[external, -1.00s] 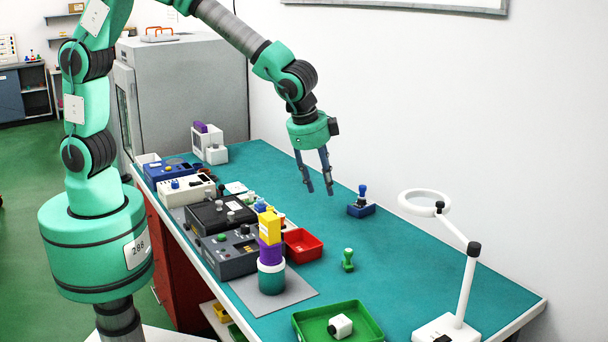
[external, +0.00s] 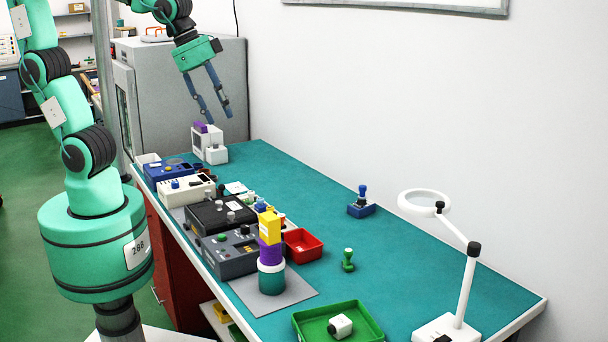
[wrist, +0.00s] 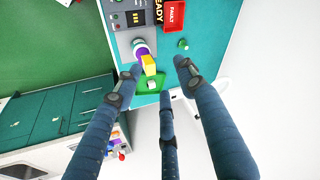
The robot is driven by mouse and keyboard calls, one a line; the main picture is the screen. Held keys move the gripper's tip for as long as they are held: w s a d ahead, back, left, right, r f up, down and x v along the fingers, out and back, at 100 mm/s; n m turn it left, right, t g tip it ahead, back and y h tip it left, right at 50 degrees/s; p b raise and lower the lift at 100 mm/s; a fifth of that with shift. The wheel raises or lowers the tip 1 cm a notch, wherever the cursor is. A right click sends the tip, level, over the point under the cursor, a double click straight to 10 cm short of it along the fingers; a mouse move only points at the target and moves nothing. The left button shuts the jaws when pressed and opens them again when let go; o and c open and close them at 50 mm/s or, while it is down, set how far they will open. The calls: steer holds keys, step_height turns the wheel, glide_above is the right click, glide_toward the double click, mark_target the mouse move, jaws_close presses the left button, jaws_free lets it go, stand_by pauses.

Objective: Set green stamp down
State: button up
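The green stamp (external: 348,260) stands upright on the teal bench top, to the right of the red tray and behind the green tray. It also shows in the wrist view (wrist: 183,44), small and beyond the fingertips. My gripper (external: 215,113) is high over the far end of the bench, above the white device and well away from the stamp. Its blue fingers are spread, with nothing between them in the external view. In the wrist view the fingers (wrist: 160,78) are also apart.
A green tray (external: 378,329) holds a white block. A red tray (external: 303,245), a yellow, purple and teal stack (external: 271,255) and several instrument boxes line the left side. A blue stamp (external: 363,192) stands on a blue base. A magnifier lamp (external: 467,290) is at right. The bench's middle is clear.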

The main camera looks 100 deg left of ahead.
steer(key=s+d+n+t+h, duration=0.1)
steer(key=s+d, duration=0.1)
steer(key=s, duration=1.1)
steer(key=shift+r, duration=0.15)
steer(key=shift+f+b, duration=1.6)
